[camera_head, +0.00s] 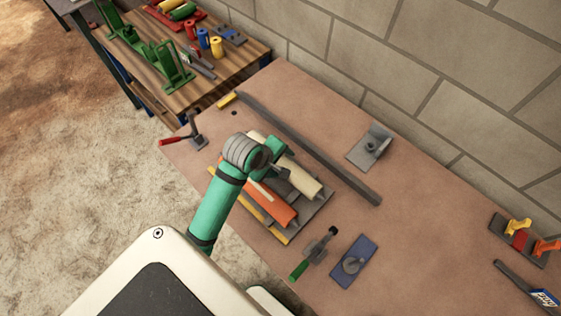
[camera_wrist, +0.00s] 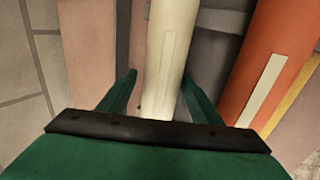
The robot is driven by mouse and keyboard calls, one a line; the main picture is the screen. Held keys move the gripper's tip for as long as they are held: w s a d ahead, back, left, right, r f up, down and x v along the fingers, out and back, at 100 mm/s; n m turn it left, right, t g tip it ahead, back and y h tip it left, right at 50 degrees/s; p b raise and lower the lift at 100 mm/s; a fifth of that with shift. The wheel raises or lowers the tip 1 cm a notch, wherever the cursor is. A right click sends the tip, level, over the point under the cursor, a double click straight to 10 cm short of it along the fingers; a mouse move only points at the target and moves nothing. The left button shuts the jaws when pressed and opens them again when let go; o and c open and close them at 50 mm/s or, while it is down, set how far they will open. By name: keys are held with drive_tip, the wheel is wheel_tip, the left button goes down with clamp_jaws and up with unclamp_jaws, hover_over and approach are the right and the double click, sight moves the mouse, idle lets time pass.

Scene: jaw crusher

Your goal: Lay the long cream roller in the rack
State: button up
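The long cream roller (camera_head: 302,180) lies beside an orange roller (camera_head: 278,209) on a grey rack (camera_head: 318,207) on the brown table. Both rollers run the same way. My gripper (camera_head: 279,176) is over the cream roller and hides part of it. In the wrist view, the cream roller (camera_wrist: 172,50) passes between the two green fingers of my gripper (camera_wrist: 160,76). The fingers stand apart on either side of it, with a gap at the left finger. The orange roller (camera_wrist: 275,60) is to the right there. The roller's contact with the rack is partly hidden.
A long dark bar (camera_head: 310,150) lies behind the rack. A grey bracket (camera_head: 371,146), a green-handled tool (camera_head: 314,255) and a blue plate (camera_head: 353,262) are nearby. A red-handled clamp (camera_head: 187,135) is at the left edge. The table's right-middle is clear.

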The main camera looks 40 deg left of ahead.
drive_tip(key=shift+s+f, duration=0.1)
drive_tip(key=shift+f, duration=0.1)
drive_tip(key=v, duration=1.1)
drive_tip(key=shift+r, duration=0.1)
idle(0.5)
